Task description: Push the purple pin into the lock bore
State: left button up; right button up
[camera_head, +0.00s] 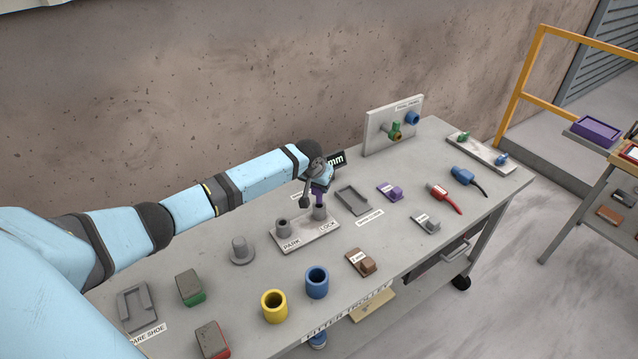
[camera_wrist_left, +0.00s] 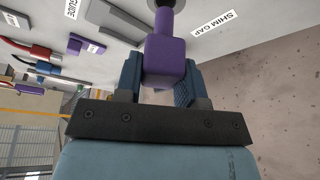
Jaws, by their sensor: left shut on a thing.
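The purple pin (camera_head: 319,197) stands roughly upright at the boss marked LOCK (camera_head: 320,213). Its block-shaped head (camera_wrist_left: 164,60) sits between the fingers of my left gripper (camera_head: 318,182), which is shut on it. In the left wrist view the pin's narrower shaft meets a dark round opening at the top edge. I cannot tell how deep the tip is in the bore. The LOCK boss shares a grey base plate (camera_head: 303,238) with the boss marked PARK (camera_head: 283,228), whose bore looks empty. My right gripper is not in view.
A grey tray (camera_head: 353,200) and a purple block (camera_head: 389,192) lie right of the LOCK boss. A yellow cup (camera_head: 274,305) and a blue cup (camera_head: 316,282) stand in front. An upright grey panel (camera_head: 392,126) is at the back. A wall runs behind the table.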

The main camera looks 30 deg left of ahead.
aim_at(319, 198)
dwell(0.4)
pick_arm(q)
jog(key=shift+p, duration=0.45)
jog(key=shift+f+b, duration=1.35)
jog(key=shift+f, duration=1.55)
jog(key=o, duration=1.1)
jog(key=shift+r, duration=0.1)
jog(key=b+v, duration=0.1)
jog(key=v, duration=1.2)
jog(key=shift+s+r, duration=0.1)
jog(key=shift+r, duration=0.3)
